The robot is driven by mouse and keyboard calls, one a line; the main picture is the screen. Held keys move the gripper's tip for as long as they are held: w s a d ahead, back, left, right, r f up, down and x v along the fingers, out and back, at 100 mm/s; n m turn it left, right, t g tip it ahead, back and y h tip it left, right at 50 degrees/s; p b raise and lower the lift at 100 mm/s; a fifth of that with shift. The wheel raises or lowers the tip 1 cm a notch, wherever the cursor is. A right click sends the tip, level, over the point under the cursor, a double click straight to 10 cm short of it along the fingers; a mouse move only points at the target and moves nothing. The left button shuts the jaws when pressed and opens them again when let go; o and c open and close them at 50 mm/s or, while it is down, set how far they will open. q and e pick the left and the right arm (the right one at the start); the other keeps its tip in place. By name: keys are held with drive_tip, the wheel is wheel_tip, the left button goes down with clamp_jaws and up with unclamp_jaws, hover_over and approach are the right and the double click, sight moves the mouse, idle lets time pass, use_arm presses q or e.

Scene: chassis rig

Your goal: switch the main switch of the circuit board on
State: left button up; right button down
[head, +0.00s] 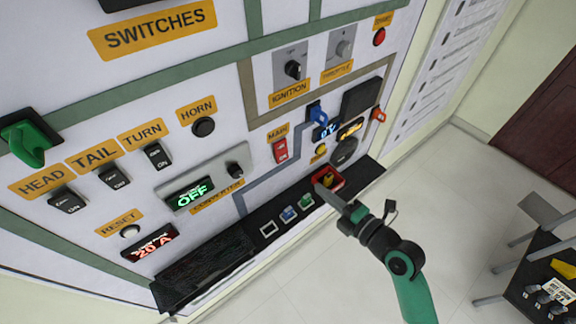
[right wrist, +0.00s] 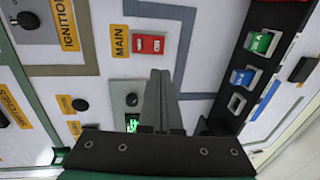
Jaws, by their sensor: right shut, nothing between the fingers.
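The main switch (head: 280,150) is a small red rocker on the white board, below an orange MAIN label (head: 277,133) in the head view. In the right wrist view the red main switch (right wrist: 150,44) lies just beyond the fingertips, with white markings on its face. My right gripper (head: 322,187) comes in from the lower right, with its tip below and right of the switch in the head view. Its two grey fingers (right wrist: 161,72) are together and empty. They look apart from the switch, though the exact gap is hard to judge. My left gripper is not in view.
A black ledge (head: 205,258) runs along the board's bottom, with small coloured blocks and a red holder (head: 329,178) beside my right gripper. An ignition knob (head: 292,70) and a lit OFF display (head: 190,195) are on the board.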

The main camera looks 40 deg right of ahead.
sight(283, 159)
drive_tip(key=w, duration=0.4)
drive_tip(key=w+d+f, duration=0.1)
drive_tip(key=w, duration=0.4)
drive_tip(key=w+f, duration=0.1)
drive_tip(key=w, duration=0.4)
drive_tip(key=shift+d+f, duration=0.15)
drive_tip(key=shift+f, duration=0.05)
drive_tip(key=shift+s, duration=0.1)
